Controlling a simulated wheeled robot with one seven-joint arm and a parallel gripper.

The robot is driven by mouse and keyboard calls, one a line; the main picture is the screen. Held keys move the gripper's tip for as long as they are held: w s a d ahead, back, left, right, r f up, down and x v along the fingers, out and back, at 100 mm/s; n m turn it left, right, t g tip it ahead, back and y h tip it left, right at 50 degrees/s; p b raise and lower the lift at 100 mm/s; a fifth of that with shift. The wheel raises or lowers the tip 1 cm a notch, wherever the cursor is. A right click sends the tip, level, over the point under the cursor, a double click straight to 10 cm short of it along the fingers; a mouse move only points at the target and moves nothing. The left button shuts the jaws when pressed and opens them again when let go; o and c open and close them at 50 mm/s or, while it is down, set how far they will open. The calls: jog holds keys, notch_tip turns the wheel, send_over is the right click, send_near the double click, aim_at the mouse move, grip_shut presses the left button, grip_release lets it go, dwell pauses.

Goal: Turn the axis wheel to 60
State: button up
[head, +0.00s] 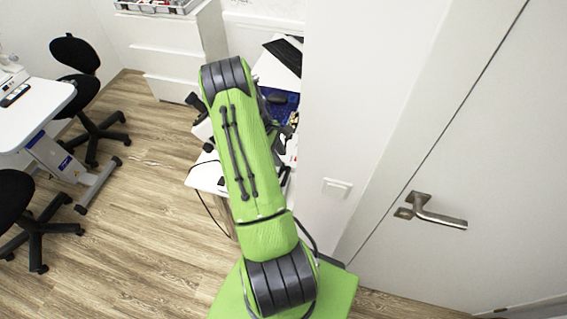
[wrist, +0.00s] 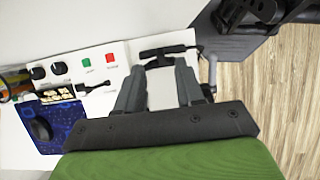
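I cannot tell for certain which part is the axis wheel. In the wrist view, a white panel (wrist: 98,88) carries two dark round knobs, one at its left (wrist: 38,72) and one beside it (wrist: 60,68). In the head view my arm hides the gripper.
The panel has a green button (wrist: 86,62) and a red button (wrist: 109,58). In the head view, a white desk (head: 205,176) stands behind my arm, with a wall and a door handle (head: 436,213) at right. Wooden floor (head: 130,220) lies free at left, beside black chairs (head: 78,82).

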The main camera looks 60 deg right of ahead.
aim_at(285, 167)
jog(key=x, duration=0.5)
jog(key=shift+f, duration=0.15)
jog(key=shift+c, duration=0.3)
grip_shut()
